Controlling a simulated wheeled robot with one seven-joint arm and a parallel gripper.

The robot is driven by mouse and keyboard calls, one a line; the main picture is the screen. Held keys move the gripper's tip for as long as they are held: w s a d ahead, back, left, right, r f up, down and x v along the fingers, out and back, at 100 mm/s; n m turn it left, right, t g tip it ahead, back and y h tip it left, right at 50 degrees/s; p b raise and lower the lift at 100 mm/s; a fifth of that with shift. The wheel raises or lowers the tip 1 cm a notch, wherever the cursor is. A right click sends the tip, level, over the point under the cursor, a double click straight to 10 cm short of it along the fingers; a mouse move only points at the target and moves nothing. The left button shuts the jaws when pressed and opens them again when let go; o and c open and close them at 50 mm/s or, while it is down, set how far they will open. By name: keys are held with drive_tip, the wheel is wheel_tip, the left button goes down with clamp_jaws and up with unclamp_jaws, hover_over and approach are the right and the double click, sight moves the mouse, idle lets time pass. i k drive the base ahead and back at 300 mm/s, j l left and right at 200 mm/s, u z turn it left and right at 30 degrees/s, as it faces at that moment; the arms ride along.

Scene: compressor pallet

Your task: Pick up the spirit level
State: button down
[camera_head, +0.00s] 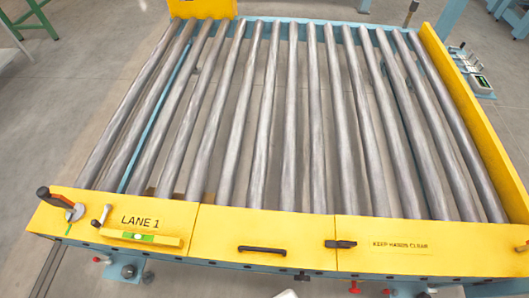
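The spirit level (143,238) is a short yellow bar with a bright green vial. It lies on the yellow front panel of the roller conveyor, below the "LANE 1" lettering, at the lower left of the head view. Its yellow body nearly matches the panel. Nothing covers it.
A dark-handled tool with a metal disc (75,212) and a small metal piece (101,215) are left of the level. A black bar (262,249) and a dark hammer-like item (341,244) are to its right. Rollers (265,130) fill the area behind; grey floor (60,110) lies left.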

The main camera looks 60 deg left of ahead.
sight(109, 233)
drive_tip(key=u, duration=3.15)
drive_tip(key=k+l+u, duration=0.25)
drive_tip(key=l, duration=0.15)
drive_tip(key=k+l+u, duration=0.25)
drive_tip(key=l, duration=0.15)
drive_tip(key=i+l, duration=0.05)
drive_tip(key=i, duration=0.05)
